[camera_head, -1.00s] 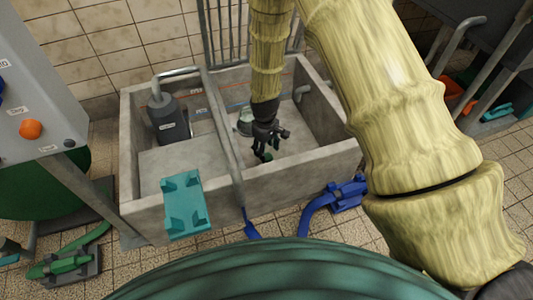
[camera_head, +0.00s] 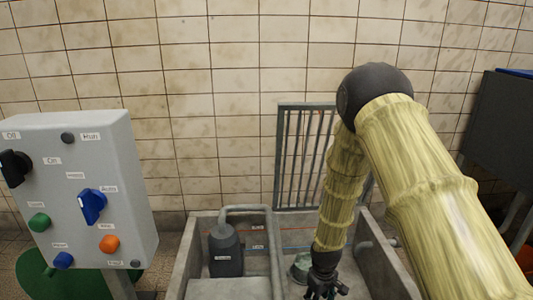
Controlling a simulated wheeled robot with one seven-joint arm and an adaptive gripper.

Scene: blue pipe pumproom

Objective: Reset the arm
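My gripper (camera_head: 326,290) is dark and hangs at the end of my bamboo-textured arm, low in the head view. It points down into the right part of a grey concrete basin (camera_head: 187,262). Its fingers are small and cut by the bottom edge of the picture, so I cannot tell how far apart they are. A greenish rounded object (camera_head: 300,268) sits just left of the gripper, partly hidden by it.
A dark pump (camera_head: 225,252) with a grey pipe (camera_head: 245,209) stands in the basin's left part. A grey control box (camera_head: 85,185) with coloured knobs is at left. A barred grate (camera_head: 297,160) stands behind the basin. A dark cabinet (camera_head: 500,130) is at right.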

